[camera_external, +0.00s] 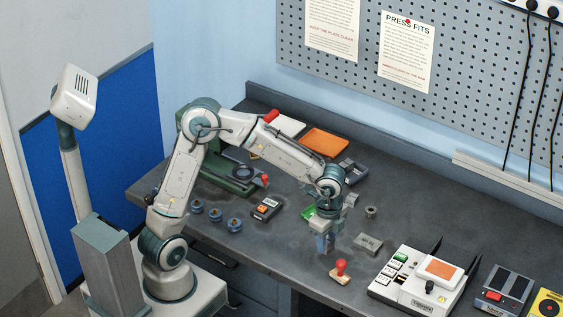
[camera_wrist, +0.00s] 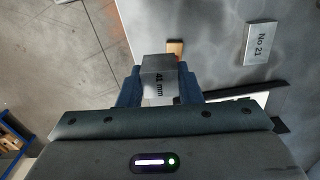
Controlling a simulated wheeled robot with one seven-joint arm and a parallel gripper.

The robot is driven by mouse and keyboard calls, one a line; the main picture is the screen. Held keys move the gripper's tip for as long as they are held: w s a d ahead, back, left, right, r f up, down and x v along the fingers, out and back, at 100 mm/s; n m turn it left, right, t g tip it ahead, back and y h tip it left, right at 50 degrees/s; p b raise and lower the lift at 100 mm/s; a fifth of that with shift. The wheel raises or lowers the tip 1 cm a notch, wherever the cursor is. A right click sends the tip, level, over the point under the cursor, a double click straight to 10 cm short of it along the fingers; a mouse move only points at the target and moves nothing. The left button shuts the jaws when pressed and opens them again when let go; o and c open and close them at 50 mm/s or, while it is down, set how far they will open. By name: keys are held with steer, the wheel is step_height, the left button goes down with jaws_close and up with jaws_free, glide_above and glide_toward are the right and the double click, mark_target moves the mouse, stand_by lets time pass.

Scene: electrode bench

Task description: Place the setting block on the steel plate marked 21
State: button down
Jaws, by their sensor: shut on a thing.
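The setting block (camera_wrist: 158,67) is a grey steel block marked "41 mm" in the wrist view. My gripper (camera_wrist: 160,88) is shut on it, with a blue finger on each side. In the external view my gripper (camera_external: 325,242) points down over the bench, and the block is hard to make out there. The steel plate marked "No 21" (camera_wrist: 257,44) lies flat to the upper right in the wrist view, apart from the block. It also shows in the external view (camera_external: 368,244), just right of my gripper, and its top looks bare.
A red-handled stamp (camera_external: 340,271) stands in front of my gripper. A white device with an orange pad (camera_external: 412,290) is to the right. A small grey cylinder (camera_external: 371,211) stands behind the plate. Several blue round parts (camera_external: 215,215) are at the left.

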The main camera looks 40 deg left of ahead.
steer(key=w+d+r+m+b, duration=0.2)
steer(key=w+d+m, duration=0.4)
steer(key=d+m, duration=0.15)
steer(key=p, duration=0.3)
glide_above(369, 243)
step_height(369, 243, down, 7)
steer(key=shift+f, duration=2.15)
steer(key=shift+f, duration=0.2)
steer(key=c, duration=1)
jaws_free()
steer(key=shift+c, duration=0.2)
